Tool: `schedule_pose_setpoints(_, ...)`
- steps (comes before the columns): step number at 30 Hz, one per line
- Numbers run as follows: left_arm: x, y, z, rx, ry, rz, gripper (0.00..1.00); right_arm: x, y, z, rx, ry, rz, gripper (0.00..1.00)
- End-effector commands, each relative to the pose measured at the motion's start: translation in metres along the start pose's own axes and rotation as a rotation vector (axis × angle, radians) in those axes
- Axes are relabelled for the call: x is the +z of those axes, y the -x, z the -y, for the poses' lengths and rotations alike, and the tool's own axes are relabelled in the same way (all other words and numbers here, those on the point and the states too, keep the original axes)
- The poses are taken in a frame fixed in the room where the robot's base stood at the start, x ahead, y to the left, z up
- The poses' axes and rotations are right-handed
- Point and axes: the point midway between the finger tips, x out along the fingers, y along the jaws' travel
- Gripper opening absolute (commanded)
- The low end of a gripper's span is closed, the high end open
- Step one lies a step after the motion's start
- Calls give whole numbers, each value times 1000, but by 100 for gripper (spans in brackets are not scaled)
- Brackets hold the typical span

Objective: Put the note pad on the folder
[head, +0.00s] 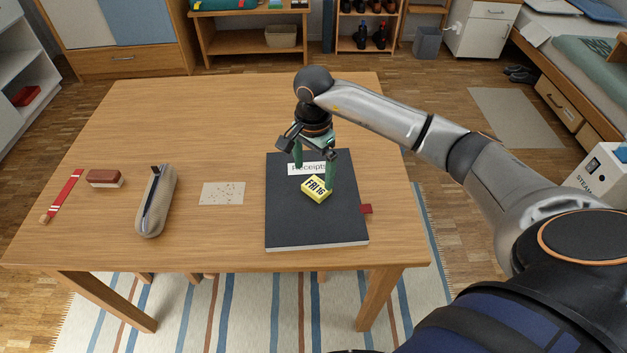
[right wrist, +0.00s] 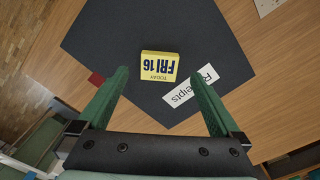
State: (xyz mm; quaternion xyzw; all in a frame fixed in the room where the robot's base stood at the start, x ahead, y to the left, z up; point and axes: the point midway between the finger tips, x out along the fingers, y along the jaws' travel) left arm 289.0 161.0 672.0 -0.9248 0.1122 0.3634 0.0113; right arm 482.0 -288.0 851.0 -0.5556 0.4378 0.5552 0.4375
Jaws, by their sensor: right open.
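The note pad (head: 316,190) is a small yellow block with "FRI 16" in dark print. It lies on the dark folder (head: 300,226), near its middle, just below the white "Receipts" label. My right gripper (head: 314,176) is over the folder with its green fingers apart. In the right wrist view the note pad (right wrist: 160,66) shows whole, around and just beyond the open fingertips (right wrist: 158,76), with bare folder visible on both sides of it. Nothing is held. My left gripper is not in view.
A red tab (head: 366,209) sticks out at the folder's right edge. Left of the folder are a speckled card (head: 222,194), a beige pencil case (head: 156,202), a brown and white eraser (head: 105,178) and a red strip (head: 64,194). The table's (head: 200,110) back half is clear.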

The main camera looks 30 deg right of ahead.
Motion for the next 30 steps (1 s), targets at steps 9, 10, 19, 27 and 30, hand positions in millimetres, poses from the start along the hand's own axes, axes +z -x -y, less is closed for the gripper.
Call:
schedule_pose_setpoints(9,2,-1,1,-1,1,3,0,0,58,1,-1,-1,-1,100)
schedule_pose_setpoints(10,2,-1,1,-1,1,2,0,0,60,1,-1,-1,0,100)
schedule_pose_setpoints(19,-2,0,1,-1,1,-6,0,0,68,0,2,-1,0,100)
schedule_pose_setpoints(27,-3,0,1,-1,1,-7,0,0,68,0,1,-1,0,100)
schedule_pose_setpoints(30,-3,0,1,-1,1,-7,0,0,68,0,1,-1,0,100)
